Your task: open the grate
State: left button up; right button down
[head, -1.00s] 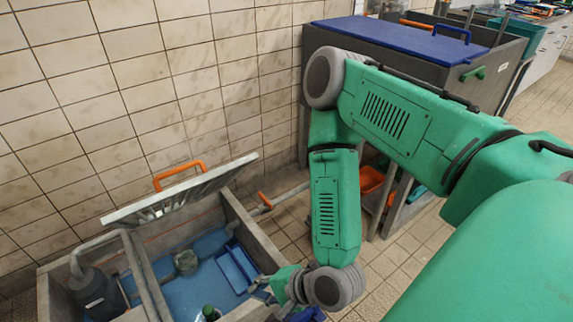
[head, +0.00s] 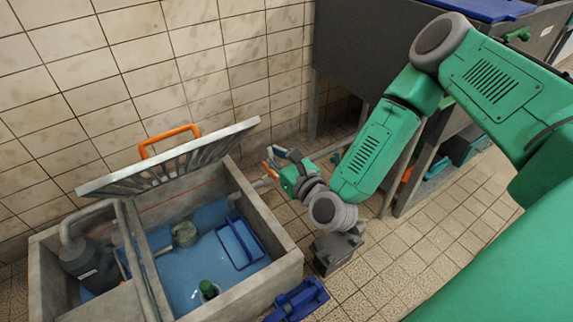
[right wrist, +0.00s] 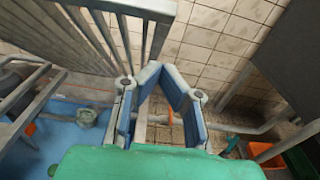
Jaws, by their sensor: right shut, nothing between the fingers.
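The grate (head: 165,165) is a grey barred lid with an orange handle (head: 168,138). It stands raised and tilted over the back part of the open concrete basin (head: 262,225). Its bars (right wrist: 125,35) also fill the upper left of the right wrist view. My right gripper (head: 270,160) is just right of the basin's back right corner, apart from the grate in the head view. Its fingertips (right wrist: 158,70) meet in the right wrist view, with nothing between them. My left gripper is not in view.
The basin holds blue water, a blue tray (head: 240,243) and a green-topped bottle (head: 208,289). Pipes (head: 135,245) run over its left part. A dark cabinet (head: 360,50) stands at the right. A blue object (head: 297,300) lies before the basin.

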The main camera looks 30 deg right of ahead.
aim_at(255, 126)
jog(key=w, duration=0.1)
jog(key=w+r, duration=0.1)
jog(key=w, duration=0.1)
jog(key=w+r, duration=0.1)
jog(key=w, duration=0.1)
jog(key=shift+a+b, duration=0.25)
jog(key=shift+b, duration=0.1)
jog(key=shift+w+d+r, duration=0.1)
jog(key=shift+w+r, duration=0.15)
jog(key=shift+w, duration=0.1)
jog(key=w+r+g+p, duration=0.2)
jog(key=w+r, duration=0.4)
jog(key=w, duration=0.3)
jog(key=w+r+g+p, duration=0.1)
jog(key=w+r+p, duration=0.3)
jog(key=w, duration=0.6)
notch_tip(255, 126, up, 3)
jog(key=shift+w+a+f+g+p, duration=0.2)
jog(key=shift+a+g+p, duration=0.1)
jog(key=shift+a+g, duration=0.1)
